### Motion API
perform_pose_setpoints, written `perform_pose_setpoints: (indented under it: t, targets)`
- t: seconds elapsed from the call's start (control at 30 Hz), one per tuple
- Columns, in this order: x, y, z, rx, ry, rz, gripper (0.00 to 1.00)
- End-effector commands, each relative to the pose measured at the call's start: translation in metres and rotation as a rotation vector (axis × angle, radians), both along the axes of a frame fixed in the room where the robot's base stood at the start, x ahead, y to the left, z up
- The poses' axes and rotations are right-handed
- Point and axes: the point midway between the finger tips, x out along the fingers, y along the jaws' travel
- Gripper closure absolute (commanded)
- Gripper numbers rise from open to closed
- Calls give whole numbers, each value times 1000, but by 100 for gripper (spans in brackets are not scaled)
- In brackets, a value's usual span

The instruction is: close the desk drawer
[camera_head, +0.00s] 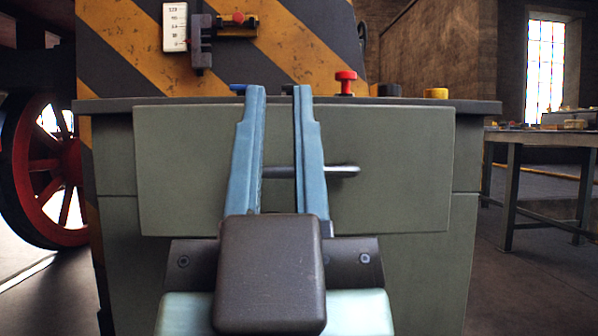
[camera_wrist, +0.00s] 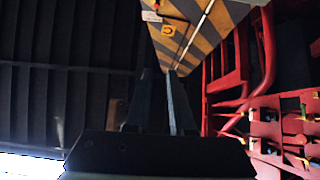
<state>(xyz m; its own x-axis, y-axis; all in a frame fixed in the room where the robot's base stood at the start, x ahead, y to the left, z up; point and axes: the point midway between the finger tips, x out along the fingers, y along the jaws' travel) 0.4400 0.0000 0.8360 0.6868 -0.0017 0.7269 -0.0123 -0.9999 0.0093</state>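The grey-green desk drawer (camera_head: 400,190) has a flat front panel that stands forward of the desk body (camera_head: 430,270), its lower edge overlapping the seam, so it looks pulled out. Its thin metal bar handle (camera_head: 345,171) runs horizontally across the middle. My gripper (camera_head: 277,92) is open, with two blue fingers pointing up in front of the drawer in the head view. The fingers cover parts of the handle; whether they touch the drawer cannot be told. In the wrist view my gripper (camera_wrist: 160,90) shows two dark fingers apart with nothing between them.
A red button (camera_head: 345,80) and a yellow knob (camera_head: 436,93) are on the desk top. A striped panel (camera_head: 130,50) stands behind. A red wheel (camera_head: 35,170) is at left, a workbench (camera_head: 540,138) at right. Red pipes (camera_wrist: 265,70) fill the wrist view's right side.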

Motion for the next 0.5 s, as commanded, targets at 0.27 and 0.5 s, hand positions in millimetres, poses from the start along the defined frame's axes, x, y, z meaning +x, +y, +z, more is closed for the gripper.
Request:
perform_pose_setpoints:
  t: [0.27,0.5]
  targets:
    - [0,0,96,2,0,2,100]
    - [0,0,172,5,2,6,100]
